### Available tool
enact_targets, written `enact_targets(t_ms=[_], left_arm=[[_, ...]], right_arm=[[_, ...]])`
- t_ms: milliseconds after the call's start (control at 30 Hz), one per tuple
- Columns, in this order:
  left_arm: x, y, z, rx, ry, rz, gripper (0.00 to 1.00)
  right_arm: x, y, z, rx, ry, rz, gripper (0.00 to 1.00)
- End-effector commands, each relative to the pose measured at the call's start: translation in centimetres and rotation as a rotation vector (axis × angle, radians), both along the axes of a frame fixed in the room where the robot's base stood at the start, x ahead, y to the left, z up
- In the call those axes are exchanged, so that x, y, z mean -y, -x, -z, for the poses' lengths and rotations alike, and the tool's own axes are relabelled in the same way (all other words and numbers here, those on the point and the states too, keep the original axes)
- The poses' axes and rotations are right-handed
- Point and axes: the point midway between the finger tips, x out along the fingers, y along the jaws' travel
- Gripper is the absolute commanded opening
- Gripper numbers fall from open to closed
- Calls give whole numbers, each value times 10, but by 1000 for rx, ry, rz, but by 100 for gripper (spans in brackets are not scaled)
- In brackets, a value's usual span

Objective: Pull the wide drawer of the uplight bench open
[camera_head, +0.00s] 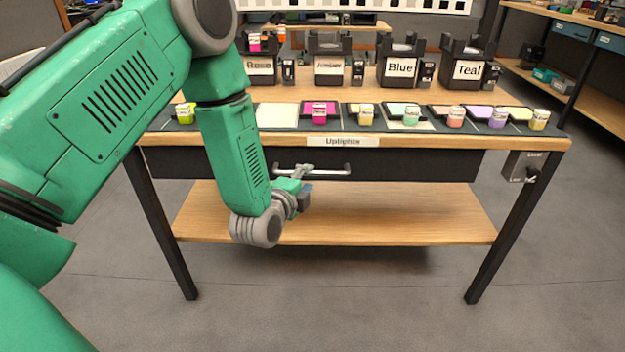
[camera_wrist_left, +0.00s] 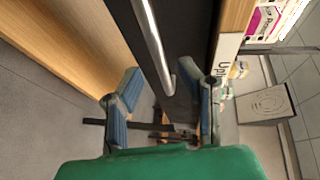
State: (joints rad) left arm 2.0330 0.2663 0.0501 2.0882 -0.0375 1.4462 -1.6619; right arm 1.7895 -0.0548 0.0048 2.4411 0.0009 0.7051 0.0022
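The uplight bench (camera_head: 546,144) has a wooden top and a label reading "Uplights" (camera_head: 342,141). Its wide dark drawer (camera_head: 420,165) sits under the top, its front close below the edge, and looks shut. A long silver bar handle (camera_head: 335,171) runs across the front. My left gripper (camera_head: 302,181) is at the left part of the handle. In the left wrist view its two fingers (camera_wrist_left: 163,95) are spread apart, with the end of the handle (camera_wrist_left: 155,45) showing between them. I cannot tell whether either finger touches it. My right gripper is not in view.
A wooden lower shelf (camera_head: 400,215) lies below the drawer. A grey switch box (camera_head: 525,166) hangs at the right leg. Colored blocks and labelled black holders, such as Teal (camera_head: 467,70), stand on top. Floor in front is clear.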

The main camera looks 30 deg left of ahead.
Motion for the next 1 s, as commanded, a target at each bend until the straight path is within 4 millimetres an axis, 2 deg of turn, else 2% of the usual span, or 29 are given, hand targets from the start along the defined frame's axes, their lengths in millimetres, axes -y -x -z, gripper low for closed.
enact_targets(t_ms=[100, 200, 600, 667, 700, 1000], left_arm=[[-6, -18, 6, 3, 4, -2, 32], [-8, -28, 8, 2, 6, -1, 32], [-7, -36, 7, -1, 1, 0, 32], [-6, -36, 7, 0, 0, 0, 15], [-6, -36, 7, 0, 0, 0, 1], [-7, -36, 8, -1, 5, 3, 0]], right_arm=[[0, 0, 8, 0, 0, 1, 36], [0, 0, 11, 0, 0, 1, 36], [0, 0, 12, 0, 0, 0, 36], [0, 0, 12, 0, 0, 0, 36], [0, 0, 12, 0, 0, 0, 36], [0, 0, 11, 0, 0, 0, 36]])
